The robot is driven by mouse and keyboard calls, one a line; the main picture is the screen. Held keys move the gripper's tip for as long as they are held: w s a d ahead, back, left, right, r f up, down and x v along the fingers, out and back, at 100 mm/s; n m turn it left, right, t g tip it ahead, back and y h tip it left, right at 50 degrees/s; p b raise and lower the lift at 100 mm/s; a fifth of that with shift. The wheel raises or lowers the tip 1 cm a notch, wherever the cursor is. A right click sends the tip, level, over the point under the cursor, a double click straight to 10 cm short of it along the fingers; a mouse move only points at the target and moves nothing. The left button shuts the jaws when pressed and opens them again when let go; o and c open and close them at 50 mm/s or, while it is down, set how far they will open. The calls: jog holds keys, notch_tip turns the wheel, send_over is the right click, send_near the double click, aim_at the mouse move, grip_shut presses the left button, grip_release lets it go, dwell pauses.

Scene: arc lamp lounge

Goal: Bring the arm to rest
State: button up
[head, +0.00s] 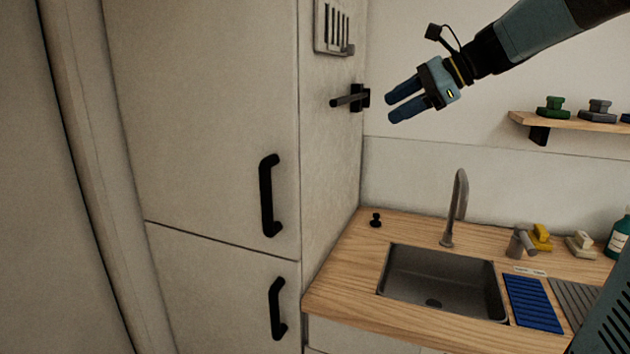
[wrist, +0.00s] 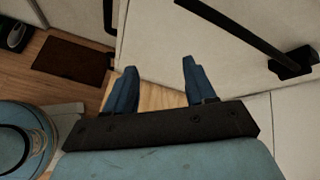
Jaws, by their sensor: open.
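My gripper (head: 391,106) is at the end of my arm (head: 525,38), which reaches in from the upper right of the head view. It hangs in the air above the counter and points left toward the cabinet's side. Its two blue fingers are apart with nothing between them. In the wrist view the open fingers of my gripper (wrist: 160,78) show wood floor and pale cabinet beyond. A black bar (head: 347,100) on the cabinet's side lies just left of the fingertips in the head view. I cannot tell whether they touch.
A tall cabinet (head: 210,110) with black handles fills the left. A wooden counter (head: 345,265) holds a sink (head: 440,283), a faucet (head: 458,205) and a blue mat (head: 533,302). A shelf (head: 575,122) with small items hangs at right. A dark mat (wrist: 72,65) lies on the floor.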

jog(key=s+d+f+n+h, duration=0.3)
jog(key=s+f+n+h, duration=0.2)
jog(key=s+f+n, duration=0.3)
jog(key=s+d+f+n+h, duration=0.3)
jog(key=s+f+n+h, duration=0.2)
jog(key=s, duration=0.9)
jog(key=shift+s+f+n+t, duration=0.2)
jog(key=shift+f+n+t, duration=0.2)
jog(key=shift+f+n, duration=1.7)
jog(key=shift+d+f+m, duration=0.1)
jog(key=shift+f+m, duration=0.5)
